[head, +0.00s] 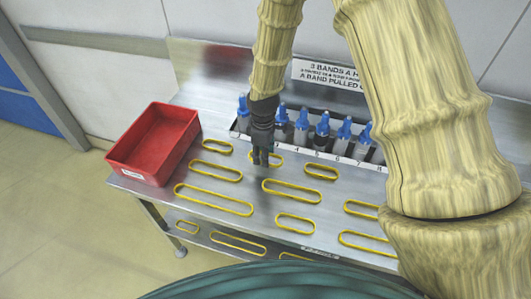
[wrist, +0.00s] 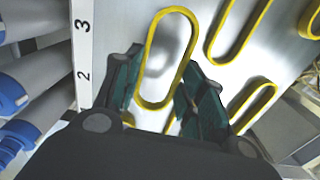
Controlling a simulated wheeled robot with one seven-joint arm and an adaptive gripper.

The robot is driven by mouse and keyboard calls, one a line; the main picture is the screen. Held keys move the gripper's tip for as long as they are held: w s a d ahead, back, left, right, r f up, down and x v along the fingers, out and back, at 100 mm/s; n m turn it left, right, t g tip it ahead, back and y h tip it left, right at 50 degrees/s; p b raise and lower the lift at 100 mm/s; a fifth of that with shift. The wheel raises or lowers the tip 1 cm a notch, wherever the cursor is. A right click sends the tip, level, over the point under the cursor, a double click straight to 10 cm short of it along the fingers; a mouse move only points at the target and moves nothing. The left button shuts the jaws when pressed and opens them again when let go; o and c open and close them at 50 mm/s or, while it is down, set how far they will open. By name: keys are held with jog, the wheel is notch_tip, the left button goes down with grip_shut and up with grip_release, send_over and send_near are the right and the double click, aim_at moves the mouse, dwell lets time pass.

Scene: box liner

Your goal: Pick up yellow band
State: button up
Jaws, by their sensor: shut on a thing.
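Several yellow bands lie on the metal bench in the head view. My gripper (head: 262,160) points down at the small band in the back row (head: 281,159), in front of the row of blue-capped bottles. In the wrist view this yellow band (wrist: 174,10) is a long loop with its near part between the two dark fingers of my gripper (wrist: 158,78). The fingers are shut on the band. It appears to be at or close to the bench surface; any gap is too small to tell. In the head view the fingers partly hide it.
A red open bin (head: 152,147) stands at the bench's left end. Blue-capped bottles (head: 301,125) stand in a numbered rack (head: 300,147) close behind my gripper. Other bands, such as a long one (head: 213,200), lie around. A lower shelf holds more bands (head: 238,243).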

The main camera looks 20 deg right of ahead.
jog(key=s+a+b, duration=0.1)
jog(key=s+a, duration=0.1)
jog(key=s, duration=0.1)
jog(key=s+a+r+b, duration=0.1)
jog(key=s+a, duration=0.1)
jog(key=s, duration=0.2)
jog(key=s+a+b, duration=0.1)
jog(key=s+a, duration=0.1)
jog(key=s, duration=0.2)
jog(key=shift+s+a+r, duration=0.15)
jog(key=shift+a, duration=0.05)
